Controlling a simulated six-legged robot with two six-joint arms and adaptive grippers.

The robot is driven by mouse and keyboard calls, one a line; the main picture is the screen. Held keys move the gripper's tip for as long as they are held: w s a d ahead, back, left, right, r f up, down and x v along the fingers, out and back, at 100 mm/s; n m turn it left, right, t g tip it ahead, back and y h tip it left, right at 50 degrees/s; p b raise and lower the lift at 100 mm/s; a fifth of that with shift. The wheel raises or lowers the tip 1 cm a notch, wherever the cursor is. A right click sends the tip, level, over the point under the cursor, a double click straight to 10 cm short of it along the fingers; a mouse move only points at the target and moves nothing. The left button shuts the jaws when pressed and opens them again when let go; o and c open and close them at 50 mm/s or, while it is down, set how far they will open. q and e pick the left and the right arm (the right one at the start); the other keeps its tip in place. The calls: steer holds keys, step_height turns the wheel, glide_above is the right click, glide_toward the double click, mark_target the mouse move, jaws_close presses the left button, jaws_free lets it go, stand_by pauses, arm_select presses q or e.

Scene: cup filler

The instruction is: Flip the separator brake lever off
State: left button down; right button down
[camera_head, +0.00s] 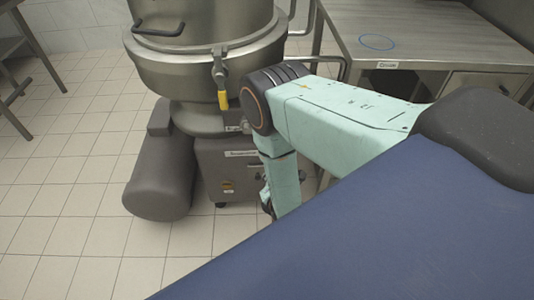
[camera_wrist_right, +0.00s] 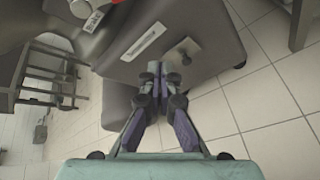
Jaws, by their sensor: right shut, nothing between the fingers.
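The separator is a large steel machine with a round bowl (camera_head: 200,65) on a grey base box (camera_head: 225,170). The base carries white labels, also seen in the right wrist view (camera_wrist_right: 143,42). A small metal plate or lever (camera_wrist_right: 180,52) sits on the box face just beyond my fingertips; I cannot tell for sure that it is the brake lever. My right gripper (camera_wrist_right: 158,76) is shut and empty, pointing at this face. Whether it touches is unclear. In the head view it is mostly hidden beside the base. My left gripper is out of view.
A yellow-handled valve (camera_head: 223,92) hangs from the bowl's side. A dark motor cylinder (camera_head: 160,175) stands left of the base. A steel table (camera_head: 440,45) is at the back right. The tiled floor (camera_head: 60,200) is clear at the left.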

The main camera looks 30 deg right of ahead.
steer(key=w+n, duration=0.1)
steer(key=w+d+n+t+h, duration=0.1)
steer(key=n, duration=0.1)
steer(key=shift+w+t+b, duration=0.1)
steer(key=shift+t+b, duration=0.2)
steer(key=shift+b, duration=0.1)
steer(key=b+x, duration=0.5)
steer(key=x, duration=0.5)
steer(key=shift+s+d+r+p, duration=0.15)
steer(key=shift+d+r, duration=0.15)
steer(key=shift+r, duration=0.3)
steer(key=shift+s+d+r+p, duration=0.1)
steer(key=shift+s+d+r, duration=0.15)
steer(key=shift+r, duration=0.3)
steer(key=shift+s+d+r+p, duration=0.1)
steer(key=shift+d+r, duration=0.2)
steer(key=shift+r, duration=0.3)
